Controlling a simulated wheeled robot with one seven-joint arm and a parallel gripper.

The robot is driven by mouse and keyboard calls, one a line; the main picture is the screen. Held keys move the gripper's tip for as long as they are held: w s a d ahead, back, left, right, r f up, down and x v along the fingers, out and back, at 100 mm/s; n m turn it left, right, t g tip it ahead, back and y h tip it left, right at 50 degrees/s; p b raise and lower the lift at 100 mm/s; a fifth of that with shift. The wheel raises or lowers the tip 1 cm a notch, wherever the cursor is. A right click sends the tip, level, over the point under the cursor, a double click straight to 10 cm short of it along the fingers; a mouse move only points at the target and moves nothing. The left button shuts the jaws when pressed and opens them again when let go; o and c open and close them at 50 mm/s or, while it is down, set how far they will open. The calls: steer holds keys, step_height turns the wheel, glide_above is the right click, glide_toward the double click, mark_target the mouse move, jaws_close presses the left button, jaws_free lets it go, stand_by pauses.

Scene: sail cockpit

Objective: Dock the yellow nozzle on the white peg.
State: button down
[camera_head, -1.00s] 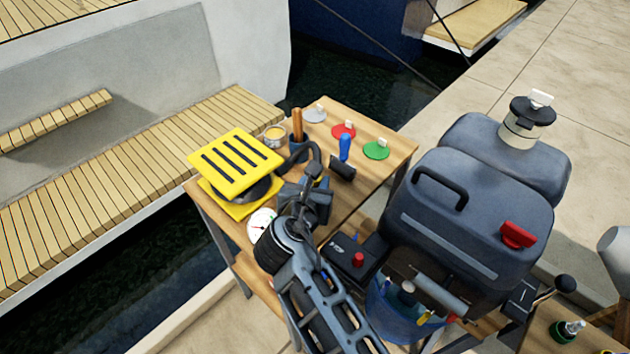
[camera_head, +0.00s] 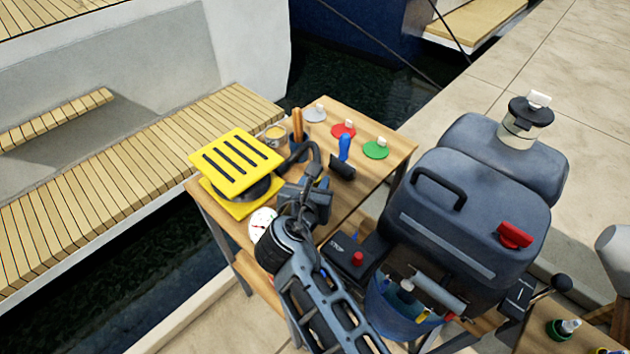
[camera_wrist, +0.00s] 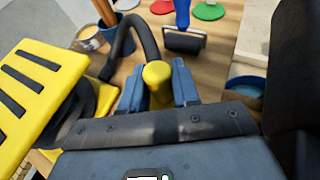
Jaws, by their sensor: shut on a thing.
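My gripper (camera_wrist: 158,88) is shut on the yellow nozzle (camera_wrist: 157,74), whose rounded yellow end shows between the two fingers in the wrist view. In the head view my gripper (camera_head: 312,192) is over the wooden table, and the nozzle is hidden there. A black hose (camera_wrist: 143,28) arches beside the gripper, left of the nozzle. I cannot tell which thing is the white peg. Small white upright pieces stand on a grey disc (camera_head: 315,115), a red disc (camera_head: 342,132) and a green disc (camera_head: 375,151) at the table's far side, apart from the gripper.
A yellow slotted unit (camera_head: 236,160) stands left of my gripper. A blue-handled roller (camera_head: 343,164), a cup with a wooden handle (camera_head: 297,125) and a tin (camera_head: 274,136) lie beyond. A large dark tank (camera_head: 468,215) stands close on the right. A round gauge (camera_head: 262,222) is nearby.

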steer(key=shift+f+b, duration=0.35)
steer(key=shift+f, duration=0.15)
stand_by(0.4)
steer(key=c, duration=1.1)
jaws_free()
steer(key=p+v, duration=0.2)
steer(key=shift+s+r+p, duration=0.25)
steer(key=shift+s+p, duration=0.1)
steer(key=shift+p+v, duration=0.45)
steer(key=shift+v, duration=3.6)
steer(key=shift+a+f, duration=0.1)
steer(key=shift+f, duration=0.05)
